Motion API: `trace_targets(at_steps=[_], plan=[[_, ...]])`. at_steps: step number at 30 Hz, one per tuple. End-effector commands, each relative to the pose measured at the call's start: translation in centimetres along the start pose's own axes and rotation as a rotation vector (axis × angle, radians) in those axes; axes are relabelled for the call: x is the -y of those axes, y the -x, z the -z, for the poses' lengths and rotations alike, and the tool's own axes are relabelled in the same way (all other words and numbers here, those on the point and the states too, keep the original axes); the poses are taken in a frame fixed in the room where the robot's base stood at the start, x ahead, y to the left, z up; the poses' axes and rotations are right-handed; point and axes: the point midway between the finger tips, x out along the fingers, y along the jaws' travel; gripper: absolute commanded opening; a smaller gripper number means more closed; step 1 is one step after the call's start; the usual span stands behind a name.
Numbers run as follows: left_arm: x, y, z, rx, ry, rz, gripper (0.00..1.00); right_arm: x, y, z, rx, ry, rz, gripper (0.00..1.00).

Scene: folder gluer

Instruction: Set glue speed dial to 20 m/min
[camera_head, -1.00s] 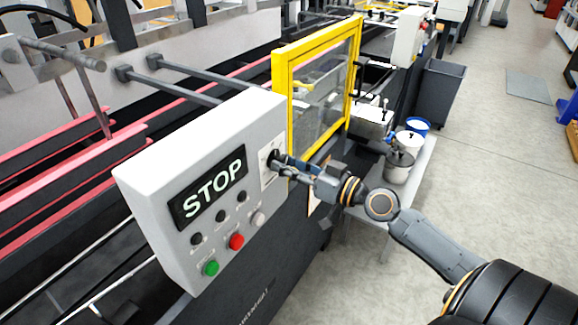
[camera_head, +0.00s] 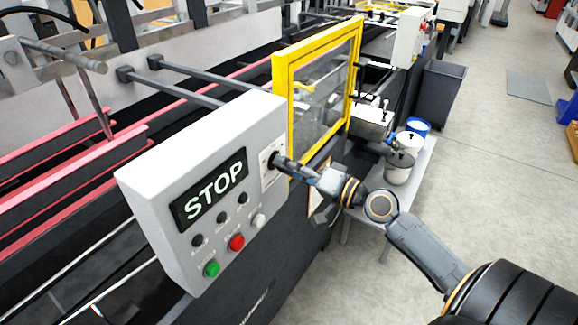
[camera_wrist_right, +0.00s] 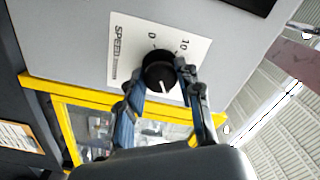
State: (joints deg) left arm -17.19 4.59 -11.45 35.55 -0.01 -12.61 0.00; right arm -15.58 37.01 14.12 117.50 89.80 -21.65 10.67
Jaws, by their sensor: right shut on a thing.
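The speed dial is a round black knob (camera_wrist_right: 160,72) with a white pointer line, on a white plate (camera_wrist_right: 124,45) lettered "SPEED" on the grey control box (camera_head: 150,180). In the right wrist view, numbers show on the plate near the knob; the pointer line points down toward my gripper's palm. My right gripper (camera_head: 280,160) is at the plate, its two fingers on either side of the knob, and it also shows in the right wrist view (camera_wrist_right: 161,85). It is shut on the knob. In the head view the gripper hides most of the knob. My left gripper is not in view.
The box carries a STOP display (camera_head: 210,190), a red button (camera_head: 236,242), a green button (camera_head: 211,269) and several dark ones. A yellow-framed guard (camera_head: 283,125) stands just behind the dial. A small table with pots (camera_head: 400,167) is to the right; open floor lies beyond.

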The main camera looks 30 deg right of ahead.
Motion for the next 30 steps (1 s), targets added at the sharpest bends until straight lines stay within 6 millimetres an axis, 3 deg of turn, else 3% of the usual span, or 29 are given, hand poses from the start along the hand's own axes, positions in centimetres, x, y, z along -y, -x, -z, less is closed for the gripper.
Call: trace_targets(at_steps=[17,18,21,30], plan=[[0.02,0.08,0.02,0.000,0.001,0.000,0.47,0.02,0.00,0.09,-0.003,-0.036,0.001,0.03],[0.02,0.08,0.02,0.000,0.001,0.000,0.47,0.03,0.00,0.09,-0.003,-0.035,0.001,0.37],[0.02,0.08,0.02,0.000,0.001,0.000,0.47,0.02,0.00,0.08,-0.002,-0.035,0.001,0.57],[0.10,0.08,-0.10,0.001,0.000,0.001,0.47,0.01,0.04,0.03,-0.001,-0.035,0.000,0.57]])
